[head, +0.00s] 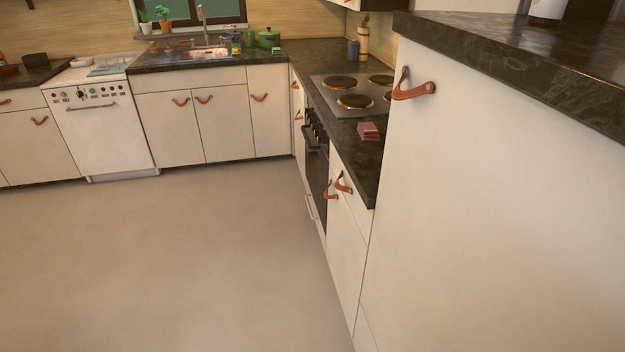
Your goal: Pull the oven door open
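The oven (316,172) is built into the right-hand counter run, below a cooktop (352,94) with several round burners. I see its dark front at a steep angle. Its door looks shut, with a dark bar handle (308,139) near the top, below a row of knobs (316,122). The lower part of the oven front is partly hidden by the nearer cabinet and its leather pulls. Neither of my grippers is in the head view.
Open floor (170,260) lies in front of the oven. A tall white cabinet (490,200) stands close on the right. Leather pulls (343,184) stick out from the cabinet beside the oven. A white dishwasher-like appliance (104,135) stands at the back left.

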